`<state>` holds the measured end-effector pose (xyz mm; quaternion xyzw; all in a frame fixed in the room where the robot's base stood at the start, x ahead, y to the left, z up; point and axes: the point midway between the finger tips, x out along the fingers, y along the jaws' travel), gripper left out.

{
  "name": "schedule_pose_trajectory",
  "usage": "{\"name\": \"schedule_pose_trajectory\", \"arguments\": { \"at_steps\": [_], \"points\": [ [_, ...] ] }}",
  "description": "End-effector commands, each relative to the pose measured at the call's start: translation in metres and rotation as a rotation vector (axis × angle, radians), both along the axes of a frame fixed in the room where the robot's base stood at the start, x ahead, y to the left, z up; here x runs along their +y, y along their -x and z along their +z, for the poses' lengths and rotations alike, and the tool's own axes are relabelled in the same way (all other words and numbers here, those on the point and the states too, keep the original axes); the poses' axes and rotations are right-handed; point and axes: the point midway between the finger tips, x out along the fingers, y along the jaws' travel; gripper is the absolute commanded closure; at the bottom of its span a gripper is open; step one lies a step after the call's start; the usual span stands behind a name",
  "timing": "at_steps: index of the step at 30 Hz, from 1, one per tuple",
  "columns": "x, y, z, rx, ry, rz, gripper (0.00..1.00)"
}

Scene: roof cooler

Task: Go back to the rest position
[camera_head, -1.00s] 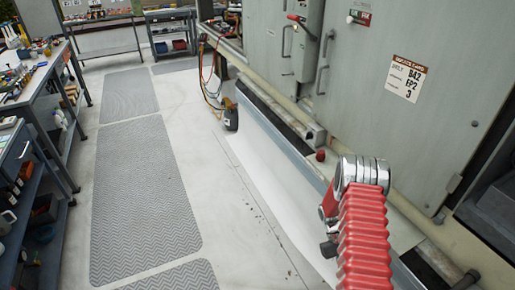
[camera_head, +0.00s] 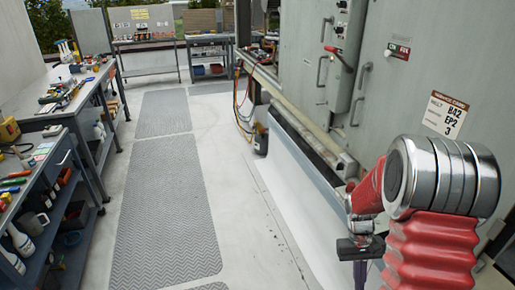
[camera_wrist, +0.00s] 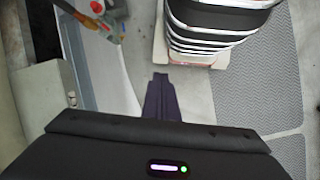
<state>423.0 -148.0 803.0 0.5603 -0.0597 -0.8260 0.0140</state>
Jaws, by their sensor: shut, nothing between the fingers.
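My gripper (camera_wrist: 160,80) shows in the wrist view as dark fingers closed together, with nothing between them. They point down over the pale floor. In the head view my red ribbed arm with a large silver joint rises at the lower right. It is folded beside the grey cabinet (camera_head: 415,95). The dark wrist hangs below the joint, and the fingers are partly cut off at the bottom of that view.
A long workbench (camera_head: 60,110) crowded with tools runs along the left. More benches (camera_head: 145,45) stand at the back. Cables and a dark bottle (camera_head: 261,139) are by the cabinet's base. The aisle with grey mats (camera_head: 160,205) is clear.

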Motion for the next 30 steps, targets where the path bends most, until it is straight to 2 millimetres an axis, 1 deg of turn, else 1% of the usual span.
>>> {"name": "schedule_pose_trajectory", "arguments": {
  "at_steps": [1,3,12,21,30],
  "points": [
    [0.005,0.001,0.011,-0.020,0.000,-0.003,1.00],
    [0.012,0.003,0.024,-0.047,-0.002,-0.007,1.00],
    [0.039,0.016,0.075,-0.161,-0.011,-0.022,1.00],
    [0.065,0.035,0.119,-0.278,-0.024,-0.030,1.00],
    [0.089,0.057,0.157,-0.394,-0.040,-0.028,1.00]
  ]
}}
